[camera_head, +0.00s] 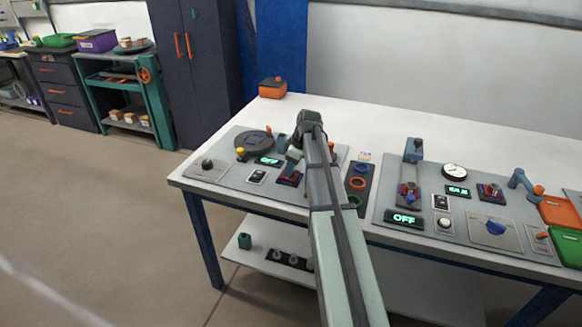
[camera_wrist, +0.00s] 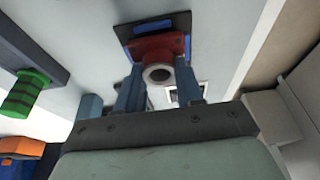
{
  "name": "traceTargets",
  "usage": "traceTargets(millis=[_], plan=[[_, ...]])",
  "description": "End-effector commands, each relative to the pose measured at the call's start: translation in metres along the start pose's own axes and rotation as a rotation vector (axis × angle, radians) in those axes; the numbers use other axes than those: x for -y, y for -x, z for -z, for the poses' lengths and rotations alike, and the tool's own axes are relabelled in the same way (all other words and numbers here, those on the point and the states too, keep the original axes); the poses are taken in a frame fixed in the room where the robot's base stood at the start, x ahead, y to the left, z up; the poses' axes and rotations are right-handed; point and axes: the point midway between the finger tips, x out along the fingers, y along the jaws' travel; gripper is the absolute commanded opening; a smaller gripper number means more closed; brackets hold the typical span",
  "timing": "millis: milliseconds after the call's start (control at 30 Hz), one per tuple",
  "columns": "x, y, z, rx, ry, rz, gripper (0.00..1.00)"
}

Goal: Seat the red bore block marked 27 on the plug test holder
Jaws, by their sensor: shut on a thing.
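In the wrist view, a red block (camera_wrist: 152,46) with a pale round ring around a dark bore lies between my fingertips. My gripper (camera_wrist: 160,78) is shut on it, with one blue finger on each side. A dark square plate with a blue face (camera_wrist: 178,22) lies directly behind the block. I take it for the plug test holder; I cannot tell whether the block touches it. No number is legible. In the head view, my gripper (camera_head: 290,165) is low over the left panel, by a small dark plate with red on it (camera_head: 289,179).
A dark strip with coloured rings (camera_head: 358,184) stands right of my gripper. A black disc (camera_head: 253,144) and small displays share the left panel (camera_head: 225,150). The right panel (camera_head: 400,229) holds a gauge, switches and a similar red fixture (camera_head: 491,192). The table's back is mostly clear.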

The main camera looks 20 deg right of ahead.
Motion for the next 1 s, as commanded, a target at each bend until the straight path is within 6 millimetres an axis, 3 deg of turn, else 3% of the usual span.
traceTargets(millis=[1000], plan=[[-0.0001,-0.0066,-0.0019,-0.001,0.0,-0.001,0.0]])
